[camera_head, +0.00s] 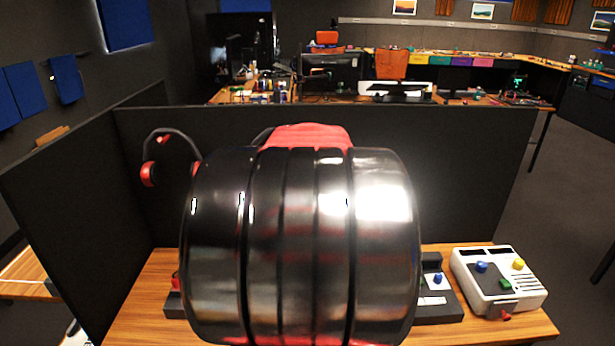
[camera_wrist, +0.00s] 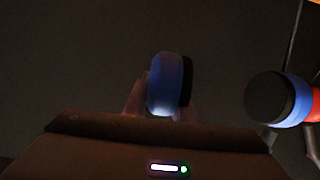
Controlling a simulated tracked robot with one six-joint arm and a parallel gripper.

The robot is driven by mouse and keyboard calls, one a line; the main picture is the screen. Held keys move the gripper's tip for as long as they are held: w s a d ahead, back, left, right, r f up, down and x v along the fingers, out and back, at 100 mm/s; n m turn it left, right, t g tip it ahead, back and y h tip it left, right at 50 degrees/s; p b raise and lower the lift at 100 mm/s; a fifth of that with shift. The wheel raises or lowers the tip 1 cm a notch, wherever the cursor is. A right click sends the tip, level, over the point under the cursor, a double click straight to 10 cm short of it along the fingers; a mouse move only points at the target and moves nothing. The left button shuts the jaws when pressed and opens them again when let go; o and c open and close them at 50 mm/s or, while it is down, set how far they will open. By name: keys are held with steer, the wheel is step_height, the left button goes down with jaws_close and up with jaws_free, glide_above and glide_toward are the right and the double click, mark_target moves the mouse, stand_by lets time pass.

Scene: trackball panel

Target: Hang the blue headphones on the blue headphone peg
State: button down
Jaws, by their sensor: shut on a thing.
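My gripper (camera_wrist: 160,108) is shut on one ear cup of the blue headphones (camera_wrist: 167,82) in the wrist view, with the fingers low on either side of it. A second round piece, black-faced with a blue ring (camera_wrist: 294,99), shows at the right edge and looks like the other ear cup. Their headband is not clearly visible. In the head view my arm fills the middle and hides the gripper. A dark arc (camera_head: 262,136) shows beside the arm; I cannot tell if it is the headband. I cannot make out the blue peg in either view.
Red headphones (camera_head: 148,173) hang at the left against the black partition (camera_head: 460,180). A wooden desk (camera_head: 140,310) below holds a white control panel (camera_head: 500,280) at the right and a dark control box (camera_head: 440,305) beside it. A side partition (camera_head: 75,210) bounds the left.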

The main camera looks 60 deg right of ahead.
steer(key=shift+w+d+f, duration=0.15)
steer(key=shift+w+d, duration=0.15)
steer(key=shift+d, duration=0.25)
steer(key=shift+w+d+f, duration=0.15)
steer(key=shift+w+d, duration=0.1)
steer(key=shift+d, duration=0.3)
steer(key=shift+w+d+f, duration=0.15)
steer(key=shift+w+d, duration=0.15)
steer(key=shift+d, duration=0.25)
steer(key=c, duration=1.4)
jaws_free()
steer(key=v, duration=1.3)
steer(key=shift+s+a, duration=0.2)
steer(key=shift+a, duration=0.1)
